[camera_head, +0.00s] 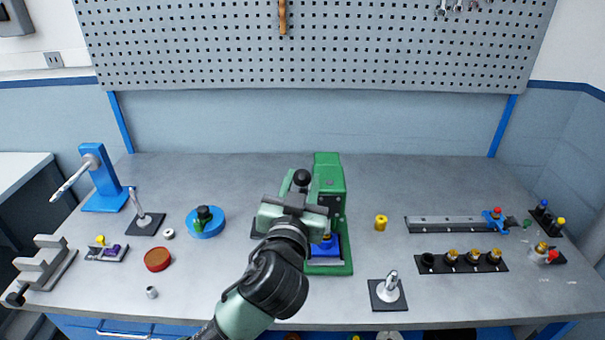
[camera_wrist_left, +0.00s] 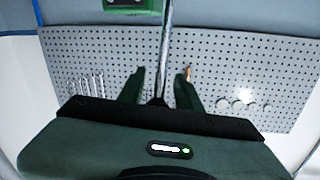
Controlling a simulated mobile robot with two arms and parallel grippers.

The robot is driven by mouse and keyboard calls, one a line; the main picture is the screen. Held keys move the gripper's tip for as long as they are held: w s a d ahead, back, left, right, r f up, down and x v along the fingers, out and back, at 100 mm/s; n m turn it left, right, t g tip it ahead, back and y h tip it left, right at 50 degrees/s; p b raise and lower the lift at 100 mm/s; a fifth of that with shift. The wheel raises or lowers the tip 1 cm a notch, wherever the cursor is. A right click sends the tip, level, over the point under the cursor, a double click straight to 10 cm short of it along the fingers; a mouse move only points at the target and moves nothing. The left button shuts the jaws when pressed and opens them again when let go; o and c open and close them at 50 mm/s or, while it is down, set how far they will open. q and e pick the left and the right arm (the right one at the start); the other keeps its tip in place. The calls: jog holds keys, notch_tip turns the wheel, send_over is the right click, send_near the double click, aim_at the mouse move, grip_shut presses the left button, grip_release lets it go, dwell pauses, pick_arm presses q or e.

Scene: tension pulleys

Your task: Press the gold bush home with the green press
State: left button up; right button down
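The green press (camera_head: 329,180) stands mid-table, with a blue block (camera_head: 325,247) on its base, partly hidden by my arm. A small gold spot on top of the block may be the gold bush, but it is too small to tell. A separate yellow-gold cylinder (camera_head: 381,222) stands on the table right of the press. My left gripper (camera_head: 298,190) is at the press's left front, by a black ball knob (camera_head: 301,177). In the left wrist view, its fingers (camera_wrist_left: 160,75) are apart, with a thin grey rod (camera_wrist_left: 164,45) between them and gaps on both sides. My right gripper is out of view.
Right of the press are a grey post on a black plate (camera_head: 388,291), a black rack (camera_head: 462,262) and a grey rail (camera_head: 445,224). Left are a blue round part (camera_head: 205,222), a red-brown disc (camera_head: 157,259) and a blue stand (camera_head: 103,185). A pegboard (camera_head: 320,50) is behind.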

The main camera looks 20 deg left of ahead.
pick_arm(q)
jog(key=shift+w, duration=0.35)
jog(key=shift+a, duration=0.1)
grip_shut()
dwell(1.1)
